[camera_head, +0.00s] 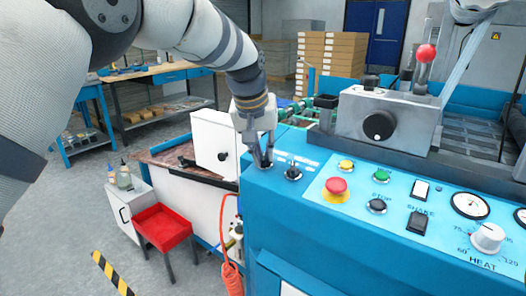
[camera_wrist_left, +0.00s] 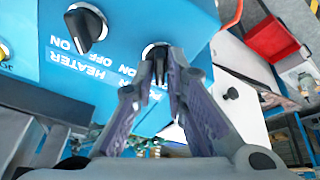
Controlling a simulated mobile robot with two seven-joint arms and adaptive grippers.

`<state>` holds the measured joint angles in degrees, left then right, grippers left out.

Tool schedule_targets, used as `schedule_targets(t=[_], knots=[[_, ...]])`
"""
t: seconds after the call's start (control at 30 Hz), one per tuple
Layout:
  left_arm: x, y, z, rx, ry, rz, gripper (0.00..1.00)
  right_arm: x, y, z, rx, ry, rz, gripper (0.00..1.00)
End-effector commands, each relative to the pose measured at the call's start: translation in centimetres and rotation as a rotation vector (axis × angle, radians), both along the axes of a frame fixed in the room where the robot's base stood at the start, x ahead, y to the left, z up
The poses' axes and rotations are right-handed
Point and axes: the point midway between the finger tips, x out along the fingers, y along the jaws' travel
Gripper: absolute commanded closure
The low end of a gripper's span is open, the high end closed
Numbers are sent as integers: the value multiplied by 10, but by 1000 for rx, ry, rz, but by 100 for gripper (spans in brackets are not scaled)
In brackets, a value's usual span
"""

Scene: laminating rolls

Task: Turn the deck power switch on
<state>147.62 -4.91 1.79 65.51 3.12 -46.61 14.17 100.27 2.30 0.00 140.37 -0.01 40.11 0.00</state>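The deck power switch is the left one of two black rotary knobs on the blue machine's sloping panel. In the wrist view the knob (camera_wrist_left: 157,50) lies between my fingertips, its printed label partly covered and upside down. My left gripper (camera_head: 263,162) reaches down onto it from above. In the wrist view its two fingers (camera_wrist_left: 158,78) converge closely on the knob's handle and appear shut on it. The knob's exact angle is mostly hidden by the fingers. My right gripper is in neither view.
The heater knob (camera_head: 292,172) stands close beside, and shows in the wrist view (camera_wrist_left: 86,27). The panel also bears a red emergency button (camera_head: 336,186), a yellow button (camera_head: 346,165) and a heat dial (camera_head: 488,237). A white box (camera_head: 214,142) is left of the gripper. A red tray (camera_head: 162,227) stands lower left.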

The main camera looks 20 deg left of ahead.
Motion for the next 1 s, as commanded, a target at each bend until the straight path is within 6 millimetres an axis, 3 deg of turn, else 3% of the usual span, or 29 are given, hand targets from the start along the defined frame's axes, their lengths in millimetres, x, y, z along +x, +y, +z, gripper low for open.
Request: schedule_targets(t=[0.47, 1.0], knots=[[0, 0, 1, 9, -4, -45, 100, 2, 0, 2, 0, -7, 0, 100], [0, 1, -1, 98, -34, -473, 100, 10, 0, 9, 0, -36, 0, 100]])
